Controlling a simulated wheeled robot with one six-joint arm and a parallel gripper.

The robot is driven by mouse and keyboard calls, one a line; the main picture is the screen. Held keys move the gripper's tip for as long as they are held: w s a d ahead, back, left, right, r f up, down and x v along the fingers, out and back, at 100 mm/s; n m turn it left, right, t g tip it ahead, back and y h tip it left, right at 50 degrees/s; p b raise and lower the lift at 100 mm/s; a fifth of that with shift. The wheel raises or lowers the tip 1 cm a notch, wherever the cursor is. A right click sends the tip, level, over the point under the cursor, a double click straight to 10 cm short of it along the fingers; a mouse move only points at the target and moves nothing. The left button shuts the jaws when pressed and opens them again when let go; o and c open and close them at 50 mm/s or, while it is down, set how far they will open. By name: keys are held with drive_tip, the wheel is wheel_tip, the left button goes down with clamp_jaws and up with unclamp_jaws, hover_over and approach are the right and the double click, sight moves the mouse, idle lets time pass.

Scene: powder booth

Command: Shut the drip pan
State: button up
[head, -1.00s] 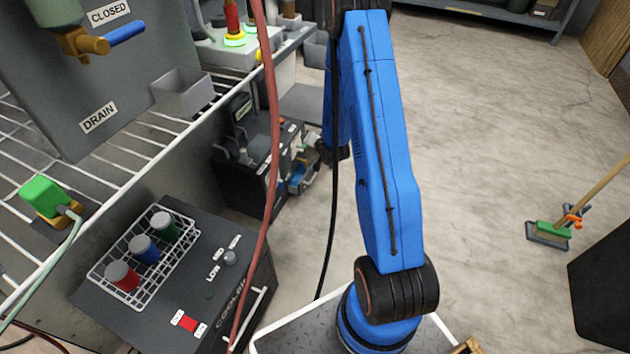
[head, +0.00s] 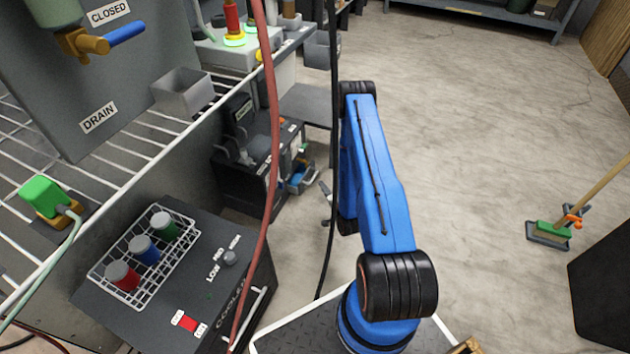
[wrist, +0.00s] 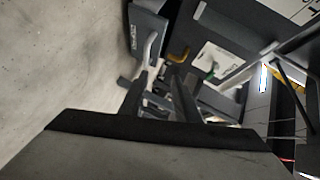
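A dark grey box-like front with a pale bar handle and a small label (wrist: 148,30) shows in the wrist view, at top centre-left. It looks like the drip pan, but the label is too small to read. My gripper (wrist: 158,88) points towards it, with two dark fingers apart and nothing clearly between them. Whether a finger touches the handle cannot be told. In the head view my gripper (head: 326,200) is a small grey tip beside my blue arm, mostly hidden. I cannot surely pick out the pan there.
A dark cooler (head: 225,290) with a wire rack of capped jars stands at front left.

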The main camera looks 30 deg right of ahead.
drive_tip(key=s+f+m, duration=0.2)
drive_tip(key=s+f, duration=0.2)
drive_tip(key=s, duration=0.1)
drive_tip(key=shift+t+h, duration=0.3)
drive_tip(key=w, duration=0.5)
drive_tip(key=w+d+f, duration=0.1)
drive_tip(key=w, duration=0.5)
drive_tip(key=w+d+f, duration=0.1)
drive_tip(key=w, duration=0.5)
drive_tip(key=shift+w+f, duration=0.25)
clamp_jaws()
